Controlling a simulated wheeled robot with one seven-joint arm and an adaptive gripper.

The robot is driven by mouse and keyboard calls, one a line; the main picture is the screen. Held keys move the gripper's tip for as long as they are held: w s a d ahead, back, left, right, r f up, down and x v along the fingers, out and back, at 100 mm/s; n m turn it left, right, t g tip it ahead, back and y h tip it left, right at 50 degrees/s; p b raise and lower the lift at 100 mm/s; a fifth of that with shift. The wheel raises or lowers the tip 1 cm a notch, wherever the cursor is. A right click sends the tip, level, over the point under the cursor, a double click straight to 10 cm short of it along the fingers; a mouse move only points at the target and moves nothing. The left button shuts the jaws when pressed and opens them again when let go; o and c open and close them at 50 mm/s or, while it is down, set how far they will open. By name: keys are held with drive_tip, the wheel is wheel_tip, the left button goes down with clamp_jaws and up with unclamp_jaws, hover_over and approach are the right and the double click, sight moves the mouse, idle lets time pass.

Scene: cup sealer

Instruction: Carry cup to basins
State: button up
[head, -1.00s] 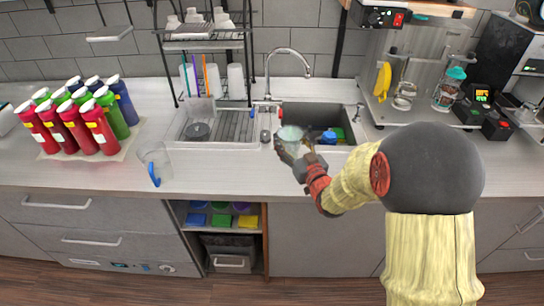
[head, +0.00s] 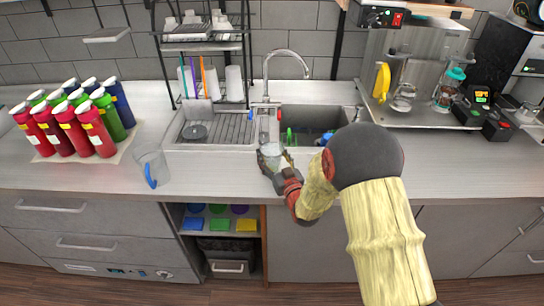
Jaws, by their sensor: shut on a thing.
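My gripper (head: 272,164) is shut on a clear cup (head: 271,151). It holds the cup at the front edge of the sink, near the divider between the two basins. The right basin (head: 345,111) is dark and deep, with green and blue items inside. The left basin (head: 180,130) is shallower, with a ribbed drain part and a round dark drain. The fingers hide part of the cup, and I cannot tell whether it touches the counter.
A clear pitcher (head: 151,166) with a blue handle stands on the counter at left. Several coloured bottles (head: 88,130) stand behind it. The faucet (head: 288,54) rises behind the sink, beside a rack (head: 205,42). The counter between pitcher and sink is clear.

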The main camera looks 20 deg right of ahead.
drive_tip(key=shift+r, duration=0.15)
drive_tip(key=o, duration=1.6)
drive_tip(key=shift+c, duration=0.2)
